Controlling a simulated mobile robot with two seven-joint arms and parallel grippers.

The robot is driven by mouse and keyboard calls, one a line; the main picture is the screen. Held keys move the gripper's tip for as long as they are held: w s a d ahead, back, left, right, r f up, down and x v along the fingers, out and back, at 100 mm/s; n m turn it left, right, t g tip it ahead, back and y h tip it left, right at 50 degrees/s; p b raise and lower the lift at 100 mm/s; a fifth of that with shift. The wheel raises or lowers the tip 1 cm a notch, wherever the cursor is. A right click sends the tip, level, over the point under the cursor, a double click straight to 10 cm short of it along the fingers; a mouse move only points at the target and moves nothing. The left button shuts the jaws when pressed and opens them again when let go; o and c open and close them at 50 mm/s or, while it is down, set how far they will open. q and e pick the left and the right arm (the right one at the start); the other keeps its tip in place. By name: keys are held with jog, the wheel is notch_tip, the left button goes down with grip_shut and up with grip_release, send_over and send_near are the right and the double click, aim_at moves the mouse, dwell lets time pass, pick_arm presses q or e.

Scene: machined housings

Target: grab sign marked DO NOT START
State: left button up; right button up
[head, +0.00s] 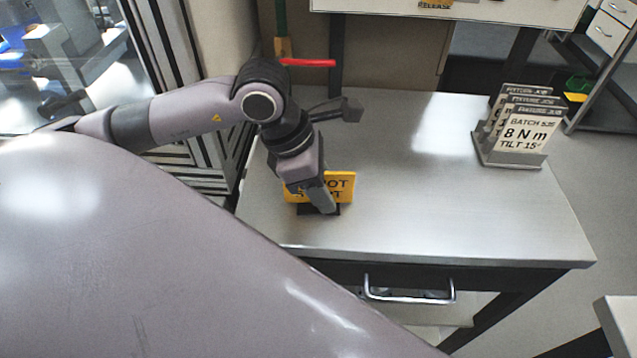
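The yellow sign (345,187) stands in a small dark base (333,210) on the grey metal table, near its front left. Its black lettering is partly covered by my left gripper, with parts such as "OT" showing. My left gripper (322,203) points down at the front of the sign, at its middle. One finger shows in front of the sign face; the other finger is hidden, so I cannot tell whether it is open or shut on the sign. My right gripper is not in view.
The metal table (410,190) is clear to the right of the sign. A grey rack with several cards (522,132) stands at the table's right edge. A drawer handle (408,297) juts out below the front edge. A red bar (307,63) shows behind my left arm.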

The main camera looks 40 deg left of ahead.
pick_arm(q)
grip_shut()
